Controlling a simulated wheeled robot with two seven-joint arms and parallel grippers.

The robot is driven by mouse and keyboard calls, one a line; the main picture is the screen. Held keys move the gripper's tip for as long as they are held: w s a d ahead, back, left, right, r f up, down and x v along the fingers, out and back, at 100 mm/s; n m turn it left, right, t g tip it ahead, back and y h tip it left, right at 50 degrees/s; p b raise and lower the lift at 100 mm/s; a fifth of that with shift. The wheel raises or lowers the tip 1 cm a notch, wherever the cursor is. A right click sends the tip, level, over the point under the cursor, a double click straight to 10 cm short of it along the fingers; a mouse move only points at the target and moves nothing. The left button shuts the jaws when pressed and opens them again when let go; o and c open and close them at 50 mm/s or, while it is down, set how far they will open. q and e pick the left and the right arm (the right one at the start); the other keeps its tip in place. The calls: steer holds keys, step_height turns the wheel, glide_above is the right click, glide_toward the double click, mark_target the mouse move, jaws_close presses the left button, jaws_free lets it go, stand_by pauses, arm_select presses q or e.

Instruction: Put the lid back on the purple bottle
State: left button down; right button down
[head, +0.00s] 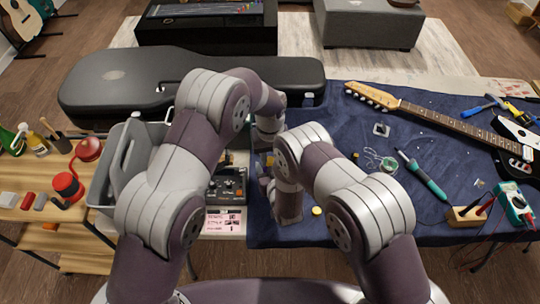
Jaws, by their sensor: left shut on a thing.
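My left gripper (267,145) points down over the left part of the blue mat, behind my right wrist. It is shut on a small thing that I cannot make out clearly. A small purplish shape (264,184) shows just below it, partly hidden by my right arm; it may be the purple bottle. My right gripper (288,218) points down close by, near the front of the mat; its fingers are too hidden to judge. A small round yellow piece (317,211), possibly a lid, lies on the mat just right of my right gripper.
The blue mat (335,225) carries a guitar neck (445,118), a green soldering iron (425,176), and a multimeter (513,203). A small bottle (308,100) stands by the black guitar case (120,85). A grey caddy (108,175) stands left. The mat's front middle is fairly clear.

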arm_select(q)
steer(key=m, duration=0.4)
steer(key=c, duration=0.9)
jaws_free()
steer(key=shift+r, duration=2.25)
steer(key=shift+c, duration=0.3)
steer(key=shift+r+n, duration=0.3)
step_height(320, 180, up, 3)
steer(key=n, duration=0.5)
steer(key=shift+n, duration=0.3)
